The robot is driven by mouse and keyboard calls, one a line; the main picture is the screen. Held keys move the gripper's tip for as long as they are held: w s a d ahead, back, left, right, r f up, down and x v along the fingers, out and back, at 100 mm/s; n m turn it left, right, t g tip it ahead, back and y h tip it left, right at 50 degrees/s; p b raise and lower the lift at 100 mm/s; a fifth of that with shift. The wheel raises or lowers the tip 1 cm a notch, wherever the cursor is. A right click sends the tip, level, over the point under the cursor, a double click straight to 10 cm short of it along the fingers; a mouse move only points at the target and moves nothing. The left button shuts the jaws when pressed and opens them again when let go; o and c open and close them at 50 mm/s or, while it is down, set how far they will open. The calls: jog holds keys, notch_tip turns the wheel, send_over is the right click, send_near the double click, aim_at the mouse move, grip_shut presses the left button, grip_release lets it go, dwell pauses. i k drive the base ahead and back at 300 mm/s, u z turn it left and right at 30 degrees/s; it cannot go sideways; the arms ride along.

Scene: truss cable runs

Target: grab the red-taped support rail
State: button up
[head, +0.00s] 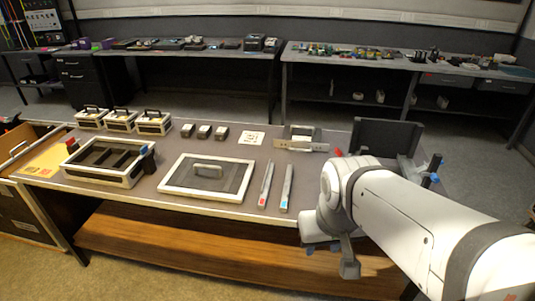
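Two slim grey rails lie side by side near the front edge of the workbench (225,212). The left one, the red-taped support rail (266,180), has a red patch at its near end. The right rail (287,184) has a blue patch at its near end. The two lie apart, nearly parallel. My gripper (347,262) hangs at the end of my white arm, to the right of the rails and past the bench's front edge in the picture. It appears apart from both rails. Its fingers are partly hidden, so its opening is unclear.
A framed panel with a handle (208,175) lies left of the rails. A white-framed tray (104,160) is farther left. Several small cases stand behind it. A bracket assembly (302,139) and a dark upright panel (385,136) stand behind, to the right. Bench space around the rails is clear.

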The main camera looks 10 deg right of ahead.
aim_at(265, 189)
jog(key=u, duration=0.15)
jog(key=i, duration=0.95)
jog(key=z, duration=0.05)
